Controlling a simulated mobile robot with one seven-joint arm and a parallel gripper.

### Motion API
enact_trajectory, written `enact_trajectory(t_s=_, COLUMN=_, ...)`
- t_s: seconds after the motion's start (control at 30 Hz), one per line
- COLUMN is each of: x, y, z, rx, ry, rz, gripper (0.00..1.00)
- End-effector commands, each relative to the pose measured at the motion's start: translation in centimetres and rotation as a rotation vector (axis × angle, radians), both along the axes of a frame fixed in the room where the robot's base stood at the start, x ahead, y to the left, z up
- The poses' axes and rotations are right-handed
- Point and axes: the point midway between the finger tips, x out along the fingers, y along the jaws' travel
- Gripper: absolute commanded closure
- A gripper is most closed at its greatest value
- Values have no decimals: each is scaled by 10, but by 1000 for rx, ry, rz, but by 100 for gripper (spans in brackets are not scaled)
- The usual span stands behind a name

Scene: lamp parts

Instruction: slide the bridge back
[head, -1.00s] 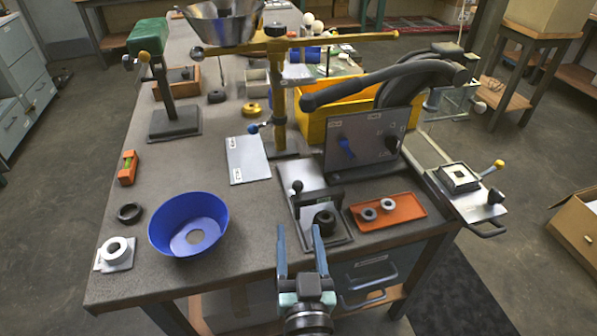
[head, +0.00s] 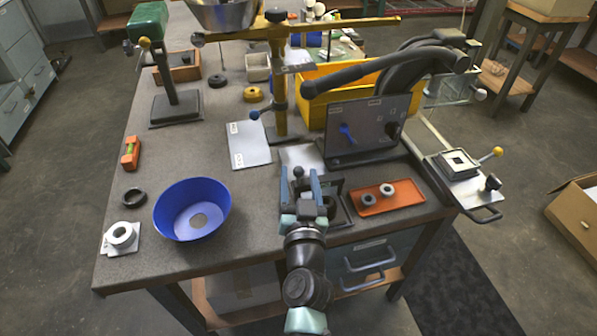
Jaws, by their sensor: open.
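The bridge (head: 338,184) is a dark frame standing across a metal slide plate (head: 301,156) near the table's front edge. Its upright handle with a black knob (head: 298,172) is at its left end. My gripper (head: 301,182) is open, its two blue-grey fingers on either side of the handle in the picture. I cannot tell whether they touch it. A dark ring (head: 331,204) sits at the front of the bridge, partly hidden by my gripper. My gripper also hides much of the plate.
An orange tray (head: 369,209) with two grey rings is close on the right. A blue bowl (head: 180,222) is on the left. A dark upright panel (head: 362,128) and a brass-coloured post (head: 279,90) stand behind. The table between bowl and plate is clear.

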Motion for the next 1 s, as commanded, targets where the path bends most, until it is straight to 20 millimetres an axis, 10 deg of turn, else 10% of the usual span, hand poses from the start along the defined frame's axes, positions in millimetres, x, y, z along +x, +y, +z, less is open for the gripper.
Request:
enact_trajectory(t_s=0.57, x=23, y=2, z=0, rx=0, ry=0, rz=0, gripper=40)
enact_trajectory(t_s=0.9, x=22, y=2, z=0, rx=0, ry=0, rz=-1, gripper=99)
enact_trajectory(t_s=1.0, x=22, y=2, z=0, rx=0, ry=0, rz=-1, gripper=100)
